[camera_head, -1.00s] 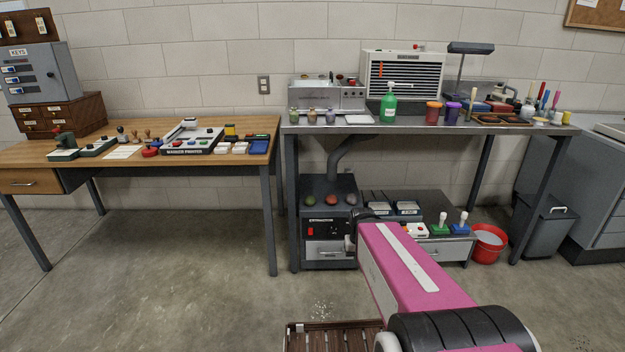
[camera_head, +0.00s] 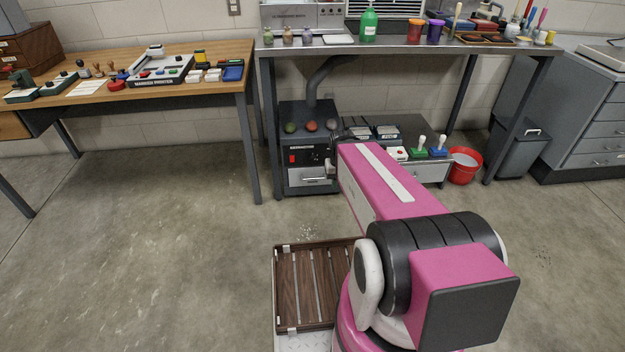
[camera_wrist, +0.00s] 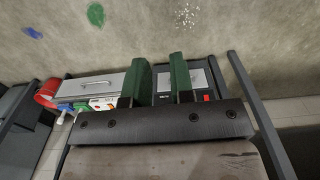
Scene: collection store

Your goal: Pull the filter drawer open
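The extractor (camera_head: 311,150) is a dark box with a red switch under the steel table. Its filter drawer (camera_head: 310,180) is the silver front low on the box, with a bar handle, and looks closed. My arm's end overlaps its right side in the head view. The handle is not clear in the wrist view, and contact cannot be told.
Table legs (camera_head: 271,135) flank the extractor's left side.

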